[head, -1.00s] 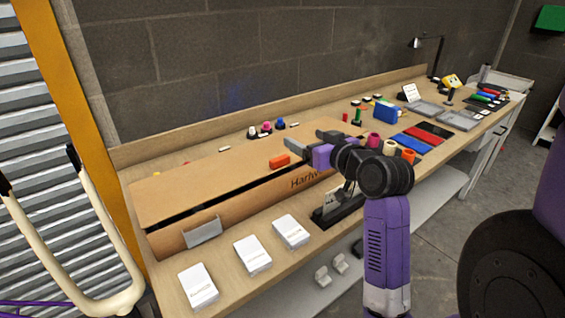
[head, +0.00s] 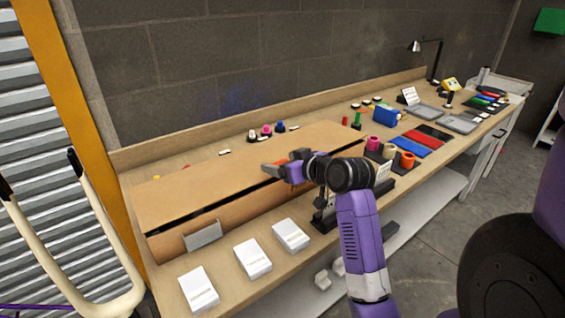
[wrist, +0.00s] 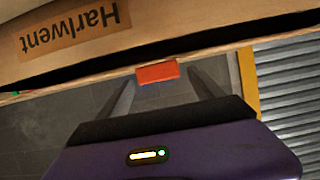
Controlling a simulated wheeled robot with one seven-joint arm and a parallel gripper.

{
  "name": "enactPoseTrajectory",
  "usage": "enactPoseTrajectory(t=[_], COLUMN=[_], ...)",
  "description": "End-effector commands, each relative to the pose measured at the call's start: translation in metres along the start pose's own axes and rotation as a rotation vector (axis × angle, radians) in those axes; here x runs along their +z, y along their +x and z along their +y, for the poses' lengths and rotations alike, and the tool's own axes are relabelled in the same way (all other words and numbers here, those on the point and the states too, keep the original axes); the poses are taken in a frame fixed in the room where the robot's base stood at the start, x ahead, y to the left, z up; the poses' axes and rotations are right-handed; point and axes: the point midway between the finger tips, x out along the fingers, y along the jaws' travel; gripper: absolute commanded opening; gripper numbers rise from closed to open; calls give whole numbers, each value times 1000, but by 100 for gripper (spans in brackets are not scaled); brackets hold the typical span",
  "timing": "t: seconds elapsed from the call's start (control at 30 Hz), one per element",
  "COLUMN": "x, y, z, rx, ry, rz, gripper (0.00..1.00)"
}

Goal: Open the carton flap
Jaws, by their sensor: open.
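The long brown carton (head: 168,244) lies on the workbench. Its flat flap (head: 205,187) covers the top, with a dark gap along the front edge. An orange tab sits on the flap's edge; in the wrist view the tab (wrist: 157,73) shows between and just beyond my fingers, and in the head view my gripper partly hides it. My gripper (head: 274,170) is open, its two fingers (wrist: 161,88) spread to either side of the tab. I cannot tell whether they touch it. The carton's printed label (wrist: 70,30) appears upside down in the wrist view.
Several white boxes (head: 253,258) lie along the bench's front edge. A dark card stand (head: 325,215) stands under my arm. Coloured spools (head: 407,160) and blue and red mats (head: 405,146) lie to the right. A brick wall (head: 230,60) rises behind.

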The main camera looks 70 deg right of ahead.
Motion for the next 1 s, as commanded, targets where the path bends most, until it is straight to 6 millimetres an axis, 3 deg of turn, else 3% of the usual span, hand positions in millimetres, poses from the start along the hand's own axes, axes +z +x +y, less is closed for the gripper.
enactPoseTrajectory(t=[0.23,0.63,1.0], x=[0,0,-1], y=[1,1,0], z=[0,0,0], rx=[1,1,1], ry=[0,0,0], rz=[0,0,-2], gripper=[76,0,0])
